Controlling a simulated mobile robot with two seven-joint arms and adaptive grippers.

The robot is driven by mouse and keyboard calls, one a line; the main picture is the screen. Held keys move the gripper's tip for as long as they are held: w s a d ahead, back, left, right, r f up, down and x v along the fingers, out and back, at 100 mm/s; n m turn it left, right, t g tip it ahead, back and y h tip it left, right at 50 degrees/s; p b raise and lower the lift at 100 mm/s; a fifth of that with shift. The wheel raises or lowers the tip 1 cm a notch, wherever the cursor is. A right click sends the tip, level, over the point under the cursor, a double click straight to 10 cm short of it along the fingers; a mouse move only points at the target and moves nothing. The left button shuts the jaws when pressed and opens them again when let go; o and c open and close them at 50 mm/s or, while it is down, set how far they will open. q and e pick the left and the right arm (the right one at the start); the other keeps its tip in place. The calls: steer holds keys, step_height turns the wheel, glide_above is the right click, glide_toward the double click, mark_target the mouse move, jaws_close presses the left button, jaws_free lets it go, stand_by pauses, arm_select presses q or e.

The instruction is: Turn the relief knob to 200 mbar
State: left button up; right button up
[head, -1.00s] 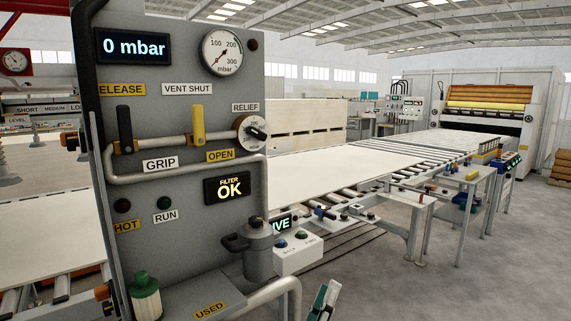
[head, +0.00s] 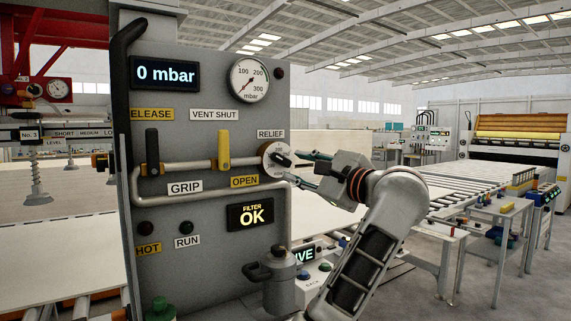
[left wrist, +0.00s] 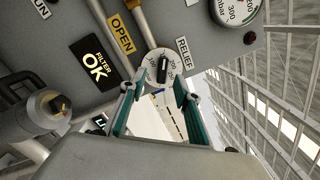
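The relief knob (head: 274,158) is a black handle on a white numbered dial, under the RELIEF label (head: 271,134) at the right edge of the grey panel. It also shows in the left wrist view (left wrist: 163,67), between and just beyond my fingertips. My left gripper (head: 297,167) points at the knob from the right, its two teal fingers spread on either side and apparently not closed on it; in the left wrist view the gripper (left wrist: 156,88) is open. The numbers are too small to read surely. The display (head: 166,73) reads 0 mbar. My right gripper is not in view.
The round gauge (head: 249,80) sits above the knob. A yellow lever (head: 224,149), a black lever (head: 152,150) and a pipe (head: 190,166) are left of it. The filter display (head: 250,215) reads OK. A roller conveyor (head: 475,172) runs behind my arm.

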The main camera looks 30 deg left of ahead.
mark_target(283, 160)
arm_select(q)
steer(key=shift+n+h, duration=0.3)
steer(key=shift+h, duration=0.1)
steer(key=x, duration=0.7)
steer(key=shift+w+r, duration=0.4)
steer(key=shift+w, duration=0.1)
steer(key=shift+t, duration=0.3)
jaws_close()
